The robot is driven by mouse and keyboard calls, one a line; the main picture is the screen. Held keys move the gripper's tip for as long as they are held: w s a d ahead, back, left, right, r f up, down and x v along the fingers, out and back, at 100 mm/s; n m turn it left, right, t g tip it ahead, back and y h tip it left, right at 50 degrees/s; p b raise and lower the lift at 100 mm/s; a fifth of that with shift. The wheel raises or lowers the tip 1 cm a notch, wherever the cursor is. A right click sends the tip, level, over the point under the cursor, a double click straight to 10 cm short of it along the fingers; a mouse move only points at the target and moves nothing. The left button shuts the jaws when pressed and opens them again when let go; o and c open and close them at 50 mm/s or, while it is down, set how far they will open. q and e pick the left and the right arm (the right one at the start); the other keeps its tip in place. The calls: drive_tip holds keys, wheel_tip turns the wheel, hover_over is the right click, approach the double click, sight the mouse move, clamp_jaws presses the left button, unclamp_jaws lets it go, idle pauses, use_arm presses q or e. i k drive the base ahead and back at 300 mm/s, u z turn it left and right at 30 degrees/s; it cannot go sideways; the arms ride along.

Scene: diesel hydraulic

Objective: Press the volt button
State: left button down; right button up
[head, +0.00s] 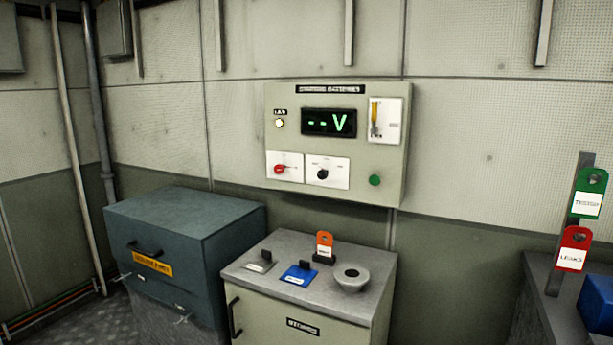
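A pale green control panel (338,91) is mounted on the wall, near the middle of the head view. Its dark display (328,122) reads "--V" in green. A green round button (375,180) sits at the panel's lower right. A small pale round button or lamp (280,123) sits at the upper left under a small label that is too small to read surely. A red knob (280,169) and a black knob (322,174) sit on white plates below the display. I cannot read which control is marked volt. Neither of my grippers is in view.
A dark teal box (185,218) stands left. Green (588,194) and red (572,250) tags hang at right.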

sight(374, 180)
drive_tip(key=u, duration=0.05)
drive_tip(key=i, duration=1)
drive_tip(key=z, duration=0.5)
